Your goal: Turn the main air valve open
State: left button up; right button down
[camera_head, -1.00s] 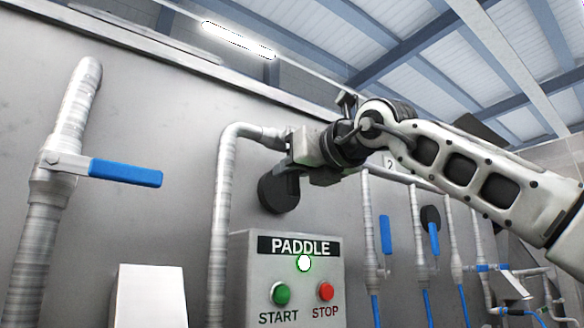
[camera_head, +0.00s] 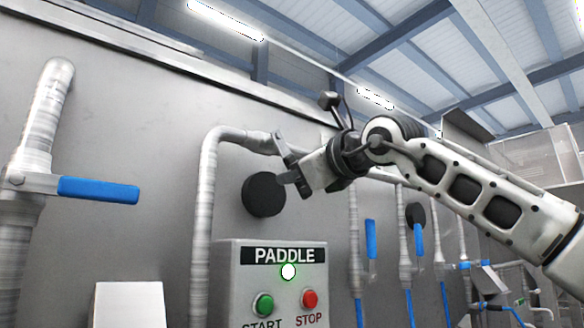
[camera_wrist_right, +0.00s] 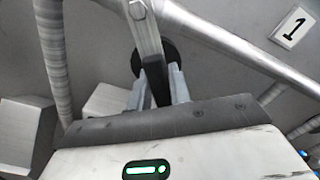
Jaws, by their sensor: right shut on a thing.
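A valve with a metal lever (camera_head: 283,147) sits on the horizontal grey pipe right of the pipe bend. The lever slants down and right from the pipe. In the right wrist view the flat metal lever (camera_wrist_right: 144,25) runs down to a dark grip (camera_wrist_right: 156,80) between my fingers. My right gripper (camera_head: 290,177) is shut on this grip, in front of the wall, and partly hides it in the head view. No label naming the valve is readable. My left gripper is not in view.
A black round disc (camera_head: 263,194) is on the wall just behind the gripper. The PADDLE box (camera_head: 237,285) with START and STOP buttons stands below. A blue-handled valve (camera_head: 98,189) is at left; several blue-handled valves hang at right. A "1" sign (camera_wrist_right: 290,27) is on the wall.

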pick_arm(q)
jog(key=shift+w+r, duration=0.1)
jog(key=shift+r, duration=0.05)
pick_arm(e)
jog(key=shift+d+r, duration=0.1)
jog(key=shift+r, duration=0.1)
jog(key=c, duration=1.3)
grip_release()
jog(key=shift+f, duration=0.1)
pick_arm(q)
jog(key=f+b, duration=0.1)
jog(key=b, duration=0.2)
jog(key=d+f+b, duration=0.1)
jog(key=b, duration=0.2)
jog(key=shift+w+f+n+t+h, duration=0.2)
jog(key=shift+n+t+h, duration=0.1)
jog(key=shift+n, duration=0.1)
pick_arm(e)
jog(key=v, duration=1.6)
